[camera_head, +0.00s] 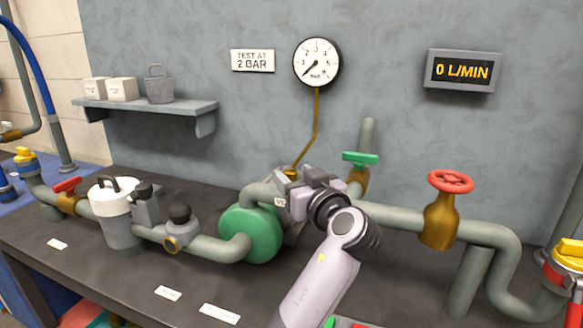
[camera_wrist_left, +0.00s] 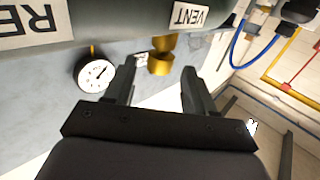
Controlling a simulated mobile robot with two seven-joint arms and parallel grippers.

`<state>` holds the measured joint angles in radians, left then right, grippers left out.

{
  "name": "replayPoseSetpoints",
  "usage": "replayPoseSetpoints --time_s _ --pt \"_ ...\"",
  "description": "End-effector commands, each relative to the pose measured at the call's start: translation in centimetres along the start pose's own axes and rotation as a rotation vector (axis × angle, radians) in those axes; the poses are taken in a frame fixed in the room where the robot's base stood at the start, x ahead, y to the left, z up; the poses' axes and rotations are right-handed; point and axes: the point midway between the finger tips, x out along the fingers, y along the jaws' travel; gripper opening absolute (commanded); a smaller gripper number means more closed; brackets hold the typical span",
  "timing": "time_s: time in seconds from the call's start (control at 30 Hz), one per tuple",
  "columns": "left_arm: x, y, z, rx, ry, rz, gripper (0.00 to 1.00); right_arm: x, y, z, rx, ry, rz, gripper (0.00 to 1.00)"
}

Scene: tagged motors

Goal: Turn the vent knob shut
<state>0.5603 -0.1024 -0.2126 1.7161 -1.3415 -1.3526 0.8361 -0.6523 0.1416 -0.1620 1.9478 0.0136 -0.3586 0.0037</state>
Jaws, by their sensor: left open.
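A brass-yellow knob-like fitting (camera_wrist_left: 162,62) shows in the left wrist view between the fingertips, near a grey pipe with a VENT label (camera_wrist_left: 188,15). I take it for the vent knob; which way it is turned I cannot tell. My left gripper (camera_wrist_left: 158,80) is open, with one finger on each side of the fitting in that view; contact is not visible. In the head view my left gripper (camera_head: 283,178) is above the green pump (camera_head: 252,236), and its body hides the knob. My right gripper is out of view.
A pressure gauge (camera_head: 317,62) near zero hangs on the wall, its brass tube running down behind my gripper. A flow display (camera_head: 462,71) reads 0 L/MIN. A green-handled valve (camera_head: 360,158) and a red-wheeled valve (camera_head: 450,182) stand right of my gripper. A white-lidded canister (camera_head: 116,200) is left.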

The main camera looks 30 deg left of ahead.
Motion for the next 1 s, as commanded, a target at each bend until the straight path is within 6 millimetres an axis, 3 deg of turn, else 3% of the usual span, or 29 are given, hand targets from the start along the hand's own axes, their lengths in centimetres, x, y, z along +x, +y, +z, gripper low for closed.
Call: replayPoseSetpoints --time_s 0.2,0.53,0.7,1.0 --pt "2.5 0.0 -0.1 0.001 0.001 0.0 0.55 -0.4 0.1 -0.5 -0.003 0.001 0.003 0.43" --pt "2.9 0.0 0.0 -0.001 0.0 0.002 0.55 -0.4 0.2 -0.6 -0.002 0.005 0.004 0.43" --pt "2.9 0.0 0.0 -0.001 0.0 0.001 0.05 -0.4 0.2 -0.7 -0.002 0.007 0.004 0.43" --pt "2.9 0.0 0.0 -0.002 -0.001 0.029 0.05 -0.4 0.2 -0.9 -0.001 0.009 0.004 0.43"
